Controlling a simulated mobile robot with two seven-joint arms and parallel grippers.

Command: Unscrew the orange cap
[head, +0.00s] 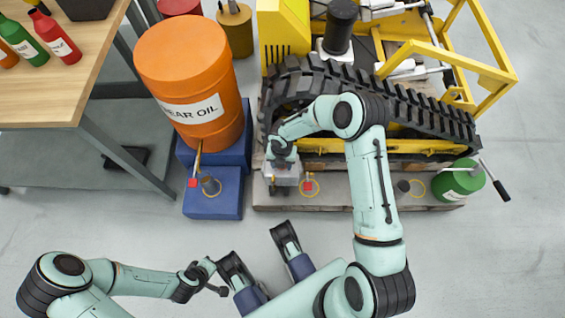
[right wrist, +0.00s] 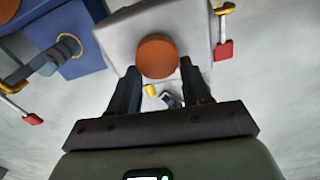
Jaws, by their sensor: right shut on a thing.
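The round orange cap (right wrist: 157,56) sits on a pale grey block-shaped body (right wrist: 118,38) in the right wrist view. My right gripper (right wrist: 159,72) is shut on the cap, with a dark finger on each side of it. In the head view my right gripper (head: 283,158) reaches down onto the pale grey body (head: 284,178) in front of the tracked carrier (head: 370,105), and it hides the cap there. My left gripper (head: 215,277) is low at the left, empty, with its fingers apart, far from the cap.
An orange gear oil drum (head: 192,70) stands on a blue stand (head: 215,185) left of the carrier. Red-handled fittings (head: 309,186) and a green canister (head: 458,180) lie along the carrier's front. A wooden table (head: 45,95) with bottles is at the upper left. The floor in front is mostly clear.

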